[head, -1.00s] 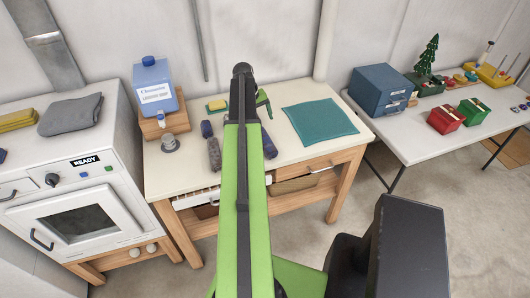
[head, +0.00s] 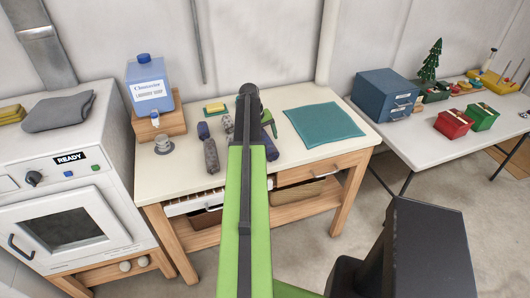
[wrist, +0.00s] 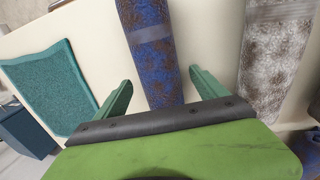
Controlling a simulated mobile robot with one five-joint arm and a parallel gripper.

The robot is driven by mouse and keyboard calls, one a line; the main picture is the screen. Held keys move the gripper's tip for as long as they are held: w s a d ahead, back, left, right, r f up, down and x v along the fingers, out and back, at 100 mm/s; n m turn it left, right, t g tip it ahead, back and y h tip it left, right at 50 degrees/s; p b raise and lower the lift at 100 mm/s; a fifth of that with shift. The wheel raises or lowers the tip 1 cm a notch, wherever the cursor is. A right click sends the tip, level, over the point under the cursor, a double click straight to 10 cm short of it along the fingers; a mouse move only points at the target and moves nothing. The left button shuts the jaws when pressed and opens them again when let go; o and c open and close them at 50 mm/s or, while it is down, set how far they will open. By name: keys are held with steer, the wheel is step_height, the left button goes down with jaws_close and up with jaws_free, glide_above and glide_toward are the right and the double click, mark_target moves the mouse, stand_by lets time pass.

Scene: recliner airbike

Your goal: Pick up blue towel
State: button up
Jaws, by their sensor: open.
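A rolled blue towel with brownish patches and a paler band (wrist: 152,55) lies on the cream tabletop in the wrist view. My gripper (wrist: 160,92) is open, with one green finger on each side of the roll's near end. I cannot tell whether the fingers touch it. In the head view, my arm covers much of this spot, and a dark blue roll end (head: 270,148) shows just right of the arm.
A grey-white roll (wrist: 268,55) lies close beside the right finger. A flat teal cloth (head: 323,124) lies right of my arm. A blue jug (head: 150,88) on a wooden stand, a grey cloth (head: 58,110) on the oven and a blue drawer box (head: 386,92) stand around.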

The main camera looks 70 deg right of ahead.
steer(key=shift+r, duration=0.1)
steer(key=c, duration=1.5)
